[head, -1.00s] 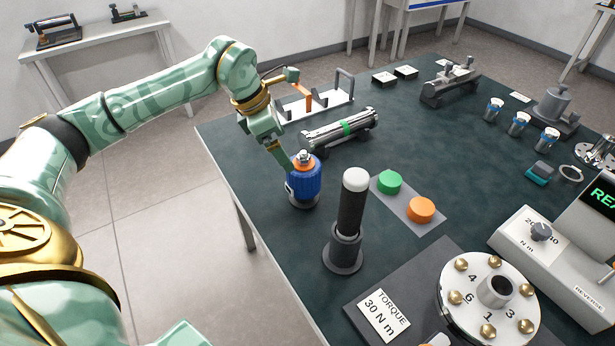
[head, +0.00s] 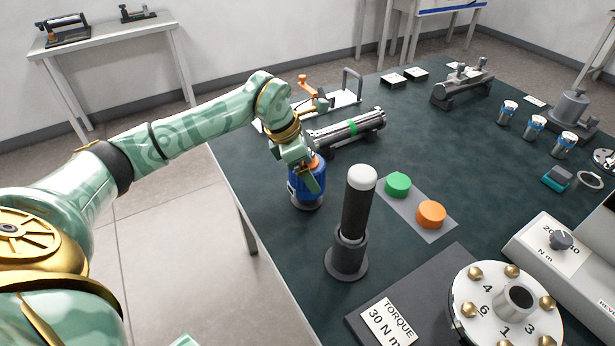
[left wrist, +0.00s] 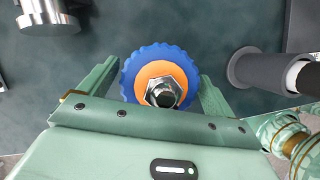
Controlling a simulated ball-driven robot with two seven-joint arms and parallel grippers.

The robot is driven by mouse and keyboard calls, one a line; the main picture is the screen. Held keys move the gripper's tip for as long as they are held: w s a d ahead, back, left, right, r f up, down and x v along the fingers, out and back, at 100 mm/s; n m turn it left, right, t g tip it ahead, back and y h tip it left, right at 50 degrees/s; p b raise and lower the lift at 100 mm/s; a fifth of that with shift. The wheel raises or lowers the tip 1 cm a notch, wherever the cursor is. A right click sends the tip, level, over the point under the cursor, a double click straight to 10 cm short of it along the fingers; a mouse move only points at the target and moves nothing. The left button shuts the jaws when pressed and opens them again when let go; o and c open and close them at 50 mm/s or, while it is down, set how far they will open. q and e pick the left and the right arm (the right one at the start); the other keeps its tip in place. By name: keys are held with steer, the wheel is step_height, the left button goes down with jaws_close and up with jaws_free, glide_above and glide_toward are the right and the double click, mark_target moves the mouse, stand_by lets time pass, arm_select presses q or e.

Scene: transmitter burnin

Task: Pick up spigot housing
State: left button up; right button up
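A blue ribbed housing (head: 297,188) with an orange top stands upright near the left edge of the dark table; I take it to be the spigot housing. In the left wrist view the housing (left wrist: 131,72) shows its orange top and a metal hex nut in the middle. My left gripper (left wrist: 160,72) is open, with one finger on each side of the housing. I cannot tell whether the fingers touch it. In the head view my left gripper (head: 305,178) covers part of the housing. My right gripper is out of view.
A black tool with a white cap (head: 358,205) stands in a grey holder close to the right. A metal cylinder with a green band (head: 347,128) lies behind. Green (head: 397,184) and orange (head: 431,213) buttons and a numbered bolt flange (head: 508,305) are further right.

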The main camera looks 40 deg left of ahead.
arm_select(q)
steer(key=c, duration=1)
steer(key=shift+r, duration=0.1)
steer(key=shift+c, duration=1.3)
steer(key=shift+r, duration=0.1)
